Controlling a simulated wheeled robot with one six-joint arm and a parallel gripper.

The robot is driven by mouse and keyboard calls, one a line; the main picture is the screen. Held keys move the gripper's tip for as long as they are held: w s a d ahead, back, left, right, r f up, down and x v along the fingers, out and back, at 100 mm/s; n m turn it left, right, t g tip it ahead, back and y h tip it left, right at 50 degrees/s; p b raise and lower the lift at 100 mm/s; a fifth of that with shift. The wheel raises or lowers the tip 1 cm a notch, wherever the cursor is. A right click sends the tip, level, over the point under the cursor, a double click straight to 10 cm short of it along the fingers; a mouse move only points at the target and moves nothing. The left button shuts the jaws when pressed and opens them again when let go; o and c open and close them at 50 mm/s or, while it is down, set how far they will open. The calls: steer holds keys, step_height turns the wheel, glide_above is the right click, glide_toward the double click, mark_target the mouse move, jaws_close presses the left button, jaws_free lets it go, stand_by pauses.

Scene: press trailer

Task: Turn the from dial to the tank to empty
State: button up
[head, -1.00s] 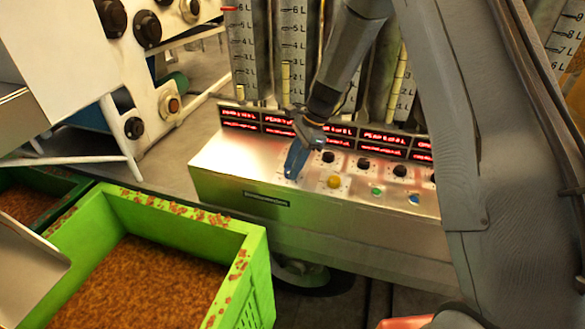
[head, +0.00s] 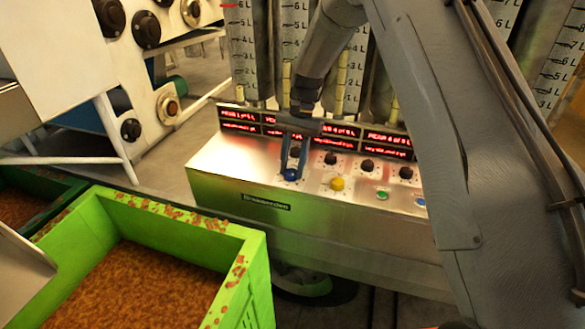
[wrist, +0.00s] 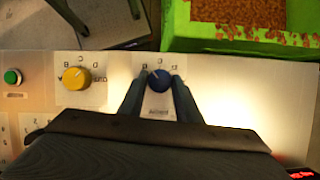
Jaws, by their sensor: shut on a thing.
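A metal control console (head: 320,212) carries a row of dials and buttons on its sloping top. My gripper (head: 291,170) points down at the console's left part, its two blue fingers on either side of a blue dial (head: 290,175). In the wrist view the fingers are shut on this blue dial (wrist: 158,80), one on each side. Small letters stand around it; the label below is too blurred to read. A yellow dial (head: 337,183) sits just right of it, and in the wrist view this yellow dial (wrist: 76,78) has letters around it. The blue dial's pointer is hard to read.
Black knobs (head: 367,165) stand behind the yellow dial, and a green button (head: 382,195) lies to its right. Red-lit displays (head: 240,115) and graduated tanks (head: 294,50) rise behind. A green crate (head: 255,250) of brown mash stands at front left.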

steer(key=shift+n, duration=0.6)
steer(key=o, duration=1)
steer(key=shift+a+b+v, duration=0.2)
steer(key=shift+b+v, duration=1.15)
steer(key=shift+v, duration=2.6)
steer(key=s+d+f+n+t, duration=0.1)
steer(key=s+d, duration=0.4)
steer(key=s, duration=0.4)
steer(key=s+d+f+n+t+h, duration=0.1)
steer(key=s+d+t, duration=0.1)
steer(key=s+d, duration=0.3)
steer(key=s+d+f+n+t+h, duration=0.1)
steer(key=s+d, duration=0.4)
steer(key=s, duration=0.7)
steer(key=shift+s+d+f+n+t, duration=0.3)
steer(key=shift+s+f+n+t, duration=0.1)
steer(key=shift+f+n+t, duration=0.15)
